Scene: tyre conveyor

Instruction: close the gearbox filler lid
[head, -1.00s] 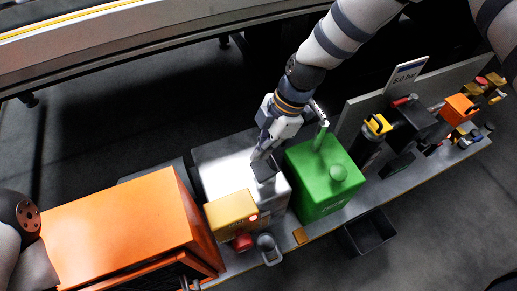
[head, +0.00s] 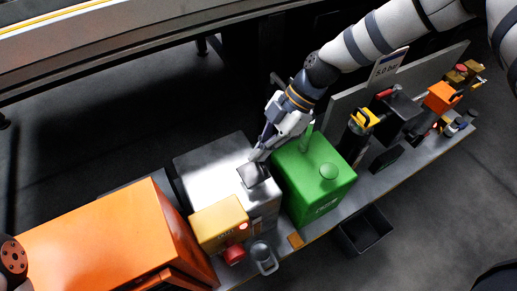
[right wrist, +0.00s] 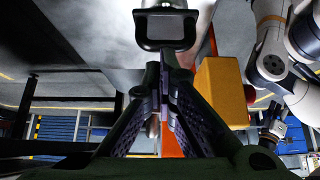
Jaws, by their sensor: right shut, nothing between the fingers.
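The gearbox is a silver-grey metal box (head: 205,165) between the orange cabinet and the green tank. Its small grey square filler lid (head: 254,175) is on top near the green tank. A dark-rimmed square part, which looks like the lid (right wrist: 165,28), shows at the top of the right wrist view. My right gripper (head: 257,156) is shut and empty, with its fingertips just at the lid's far edge; I cannot tell if they touch. Its fingers meet in the right wrist view (right wrist: 163,70). I cannot tell whether the lid is fully down. My left gripper is not visible.
The green tank (head: 315,185) stands close right of the gearbox. A yellow box (head: 218,222) with a red knob (head: 234,255) sits in front. The large orange cabinet (head: 105,240) is at left. A dark bin (head: 365,230) is below the bench edge.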

